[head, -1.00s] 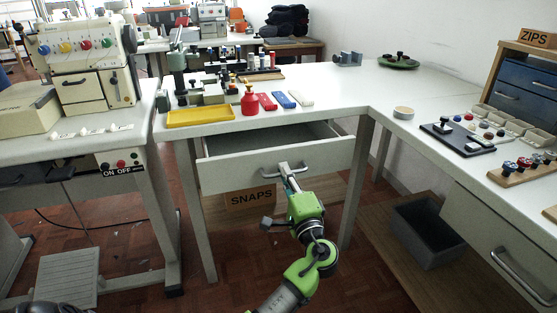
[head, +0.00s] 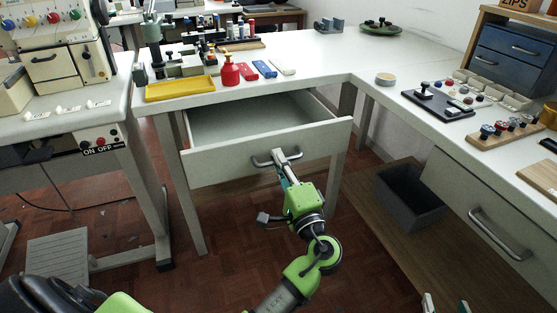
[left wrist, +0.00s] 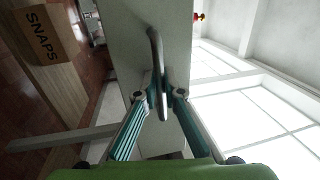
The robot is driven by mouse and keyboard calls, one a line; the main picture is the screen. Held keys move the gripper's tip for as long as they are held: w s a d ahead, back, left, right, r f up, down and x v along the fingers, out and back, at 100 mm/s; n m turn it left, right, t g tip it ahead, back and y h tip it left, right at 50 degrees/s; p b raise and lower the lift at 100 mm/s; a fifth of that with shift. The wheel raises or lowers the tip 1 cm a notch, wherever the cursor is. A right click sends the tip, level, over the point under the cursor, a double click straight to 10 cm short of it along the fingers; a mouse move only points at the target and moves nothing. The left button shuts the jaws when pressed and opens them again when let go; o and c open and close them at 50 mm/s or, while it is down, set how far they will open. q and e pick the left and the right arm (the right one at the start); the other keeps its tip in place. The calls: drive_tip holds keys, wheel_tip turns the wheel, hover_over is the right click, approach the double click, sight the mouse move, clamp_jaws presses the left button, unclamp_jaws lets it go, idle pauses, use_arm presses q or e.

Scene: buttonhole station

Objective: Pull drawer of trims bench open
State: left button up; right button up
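The trims bench (head: 325,68) has a drawer (head: 222,166) standing well open, its visible inside empty. A metal bar handle (head: 263,161) is on the drawer front. My left gripper (head: 287,158) is at the right part of this handle. In the left wrist view, the fingers of my left gripper (left wrist: 160,98) close in on the handle (left wrist: 156,50) from both sides. My right gripper (head: 446,304) shows only its fingertips at the bottom edge, apart and with nothing between them.
A sewing machine table (head: 90,105) stands at left.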

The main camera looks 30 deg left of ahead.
idle(0.3)
use_arm(q)
drive_tip(key=v, duration=1.2)
drive_tip(key=shift+f, duration=0.1)
